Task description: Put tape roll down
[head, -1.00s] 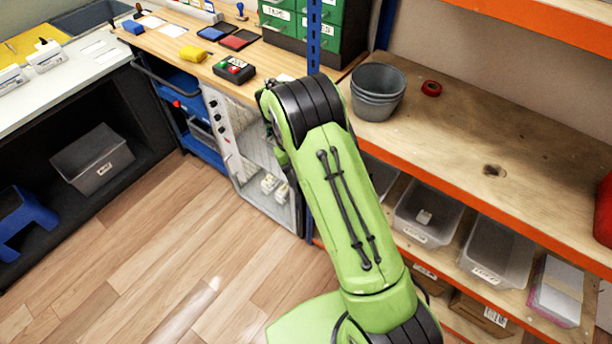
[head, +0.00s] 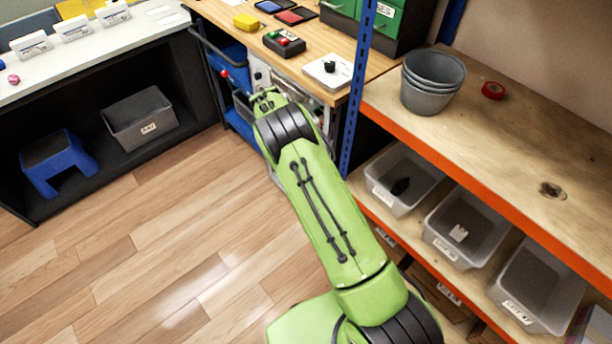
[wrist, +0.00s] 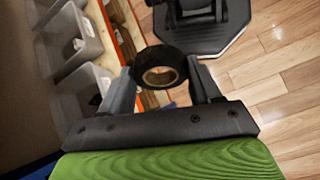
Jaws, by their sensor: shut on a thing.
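A dark tape roll (wrist: 149,60) with a tan inner core shows in the wrist view. It sits between the two fingers of my gripper (wrist: 163,80), which are shut on it. The roll is held off any surface, with the floor and shelf bins beyond it. In the head view my green arm reaches toward the workbench corner, and its far links hide the gripper and the held roll.
Stacked grey buckets (head: 432,82) stand on the wooden shelf (head: 500,135). A blue post (head: 359,90) rises between shelf and workbench (head: 330,48). The bench holds a white pad (head: 325,71) and a button box (head: 284,42). Grey bins (head: 467,226) sit below. The shelf's middle has free room.

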